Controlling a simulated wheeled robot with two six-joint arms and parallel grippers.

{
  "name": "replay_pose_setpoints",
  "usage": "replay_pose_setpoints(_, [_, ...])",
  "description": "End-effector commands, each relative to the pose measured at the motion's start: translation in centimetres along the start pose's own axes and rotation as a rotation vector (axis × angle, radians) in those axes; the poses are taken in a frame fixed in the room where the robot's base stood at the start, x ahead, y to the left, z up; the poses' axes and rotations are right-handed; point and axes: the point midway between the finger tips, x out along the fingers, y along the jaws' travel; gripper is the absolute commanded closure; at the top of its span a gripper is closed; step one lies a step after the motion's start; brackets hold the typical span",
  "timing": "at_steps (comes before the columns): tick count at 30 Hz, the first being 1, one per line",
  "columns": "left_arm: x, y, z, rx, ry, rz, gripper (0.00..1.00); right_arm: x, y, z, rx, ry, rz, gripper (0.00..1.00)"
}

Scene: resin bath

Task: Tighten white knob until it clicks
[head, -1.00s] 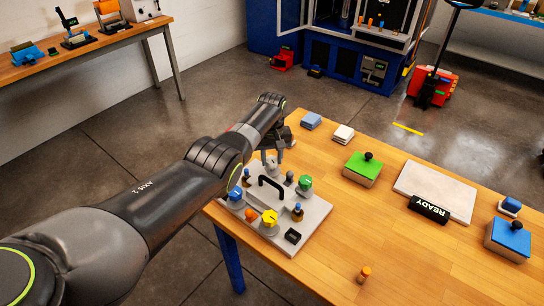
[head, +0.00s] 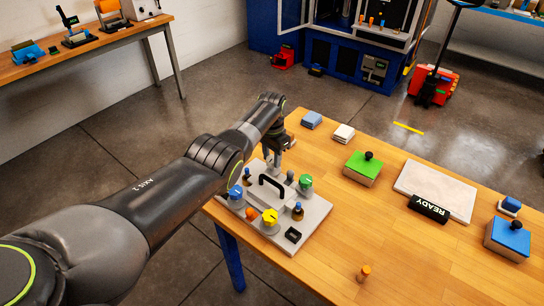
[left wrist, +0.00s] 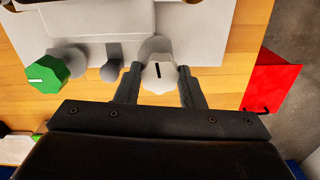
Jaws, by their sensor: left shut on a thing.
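The white knob (left wrist: 158,76) has a short black pointer mark and sits on the light grey panel (head: 310,218) at the table's corner. My left gripper (left wrist: 159,70) is over the panel's far edge in the head view (head: 272,163). In the left wrist view its two fingers stand on either side of the knob and are shut on it. The pointer mark lies nearly in line with the fingers there. In the head view the gripper mostly hides the knob. My right gripper is not in view.
The panel also bears a green knob (head: 306,182), a yellow knob (head: 270,217), a blue knob (head: 235,192) and a black handle (head: 273,186). A green block (head: 361,170) and a white plate (head: 436,188) with a READY sign stand further right. The table's front middle is mostly clear.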

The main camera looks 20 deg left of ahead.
Motion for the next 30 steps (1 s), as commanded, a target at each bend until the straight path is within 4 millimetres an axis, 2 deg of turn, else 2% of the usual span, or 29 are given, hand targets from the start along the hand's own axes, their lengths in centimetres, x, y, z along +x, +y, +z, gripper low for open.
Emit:
replay_pose_setpoints(15, [-0.06, -0.11, -0.06, 0.455, 0.001, -0.001, 0.88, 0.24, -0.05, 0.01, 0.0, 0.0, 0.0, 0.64])
replay_pose_setpoints(24, [-0.07, -0.14, -0.07, 0.615, 0.001, -0.001, 0.88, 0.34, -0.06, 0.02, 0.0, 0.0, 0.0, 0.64])
replay_pose_setpoints(30, [-0.08, -0.15, -0.08, 0.661, 0.001, -0.001, 0.88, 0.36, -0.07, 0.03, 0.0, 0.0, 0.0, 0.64])
